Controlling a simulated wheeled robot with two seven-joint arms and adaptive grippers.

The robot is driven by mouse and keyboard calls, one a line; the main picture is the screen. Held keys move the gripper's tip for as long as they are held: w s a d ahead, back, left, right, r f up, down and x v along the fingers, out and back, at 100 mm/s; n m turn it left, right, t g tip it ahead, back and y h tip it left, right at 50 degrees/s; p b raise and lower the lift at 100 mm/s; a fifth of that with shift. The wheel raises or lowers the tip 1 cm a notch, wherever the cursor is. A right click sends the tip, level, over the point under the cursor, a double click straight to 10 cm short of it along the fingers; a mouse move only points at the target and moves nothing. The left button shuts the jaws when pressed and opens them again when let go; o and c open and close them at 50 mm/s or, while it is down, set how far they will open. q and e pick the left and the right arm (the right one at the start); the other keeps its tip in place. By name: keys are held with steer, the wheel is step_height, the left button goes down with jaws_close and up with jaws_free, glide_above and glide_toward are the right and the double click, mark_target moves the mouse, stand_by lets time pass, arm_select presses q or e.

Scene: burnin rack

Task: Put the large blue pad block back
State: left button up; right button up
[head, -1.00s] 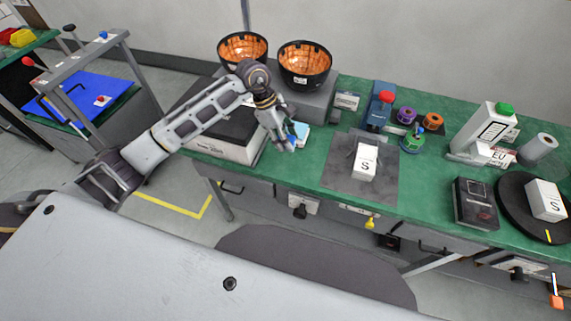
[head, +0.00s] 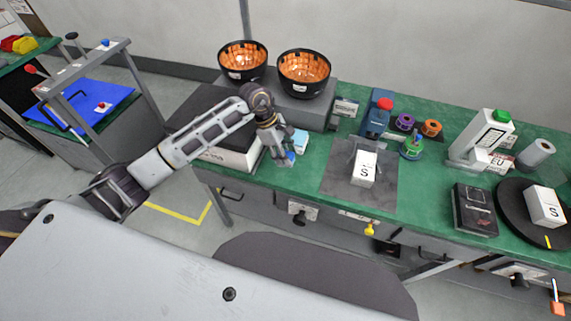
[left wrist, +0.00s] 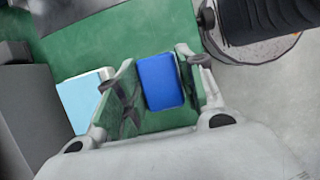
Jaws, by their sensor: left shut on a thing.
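My left gripper (head: 283,158) is at the near edge of the green bench, in front of a pale blue-and-white block (head: 299,141). In the left wrist view it (left wrist: 155,92) is shut on the large blue pad block (left wrist: 160,82), which sits between its two fingers over the green surface. In the head view only a small part of the blue block (head: 290,157) shows, behind the fingers. I cannot tell whether it touches the bench. The pale block (left wrist: 85,100) stands to the left of the fingers in the wrist view. My right gripper is not in view.
A white-sided box (head: 232,157) stands left of my gripper. Two black bowls with orange insides (head: 242,60) sit on a grey riser (head: 310,109) behind. A grey mat (head: 335,186) holds a white S box (head: 363,170). A blue device (head: 377,118) stands at the back.

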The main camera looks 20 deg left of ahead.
mark_target(286, 171)
arm_select(q)
steer(key=shift+f, duration=0.9)
steer(key=shift+f+p, duration=0.3)
steer(key=shift+f, duration=1.55)
steer(key=shift+f, duration=0.15)
steer(key=o, duration=1)
steer(key=shift+r, duration=0.2)
steer(key=b+v, duration=0.1)
steer(key=v, duration=1.1)
